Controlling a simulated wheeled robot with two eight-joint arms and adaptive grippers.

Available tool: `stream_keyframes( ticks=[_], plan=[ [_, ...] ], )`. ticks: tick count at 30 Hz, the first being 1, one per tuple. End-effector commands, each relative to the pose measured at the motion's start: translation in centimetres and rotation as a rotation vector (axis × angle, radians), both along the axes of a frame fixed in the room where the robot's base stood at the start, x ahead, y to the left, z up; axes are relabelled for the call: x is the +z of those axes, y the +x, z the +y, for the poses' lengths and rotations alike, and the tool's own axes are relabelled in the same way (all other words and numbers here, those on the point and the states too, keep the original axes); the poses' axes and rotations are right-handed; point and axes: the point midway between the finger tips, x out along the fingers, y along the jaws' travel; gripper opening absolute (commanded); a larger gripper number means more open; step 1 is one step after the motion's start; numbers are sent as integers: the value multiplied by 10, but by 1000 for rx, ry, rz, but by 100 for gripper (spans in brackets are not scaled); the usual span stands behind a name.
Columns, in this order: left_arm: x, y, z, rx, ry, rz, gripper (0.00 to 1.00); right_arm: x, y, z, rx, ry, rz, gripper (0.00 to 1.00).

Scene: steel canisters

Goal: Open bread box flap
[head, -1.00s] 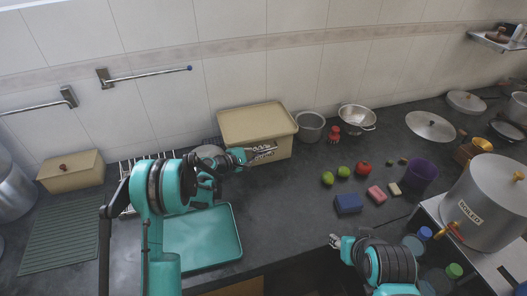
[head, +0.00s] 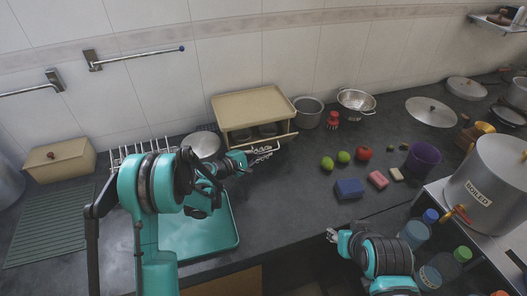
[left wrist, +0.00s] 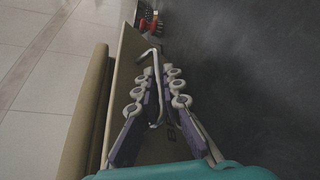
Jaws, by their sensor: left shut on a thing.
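The cream bread box (head: 252,104) stands against the wall in the head view. Its front flap (head: 285,139) is tilted outward and down, leaving the front open. Dark rounded things (head: 268,130) show inside. My left gripper (head: 266,150) is in front of the flap. In the left wrist view my left gripper (left wrist: 156,88) is shut on the flap's bent metal handle (left wrist: 150,56), with the flap (left wrist: 128,62) behind it. My right gripper (head: 332,235) is low, near the counter's front edge and far from the box; its finger state is too small to tell.
A teal tray (head: 225,228) lies below my left arm. A grey pot (head: 308,110) and a red item (head: 333,119) stand right of the box. Counter before the box is clear.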

Motion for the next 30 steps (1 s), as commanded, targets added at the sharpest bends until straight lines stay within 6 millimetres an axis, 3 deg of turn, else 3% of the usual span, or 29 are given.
stream_keyframes(
  ticks=[18, 20, 30],
  plan=[
    [-4, -5, -3, -4, 18, -53, 0, -7, 0, 0, 0, 0, 0, 40],
    [-4, -5, -3, -4, 18, -53, 17, -7, 0, 0, 0, 0, 0, 40],
    [-4, -5, 0, -1, 20, -52, 17, -7, 0, 0, 0, 0, 0, 40]
  ],
)
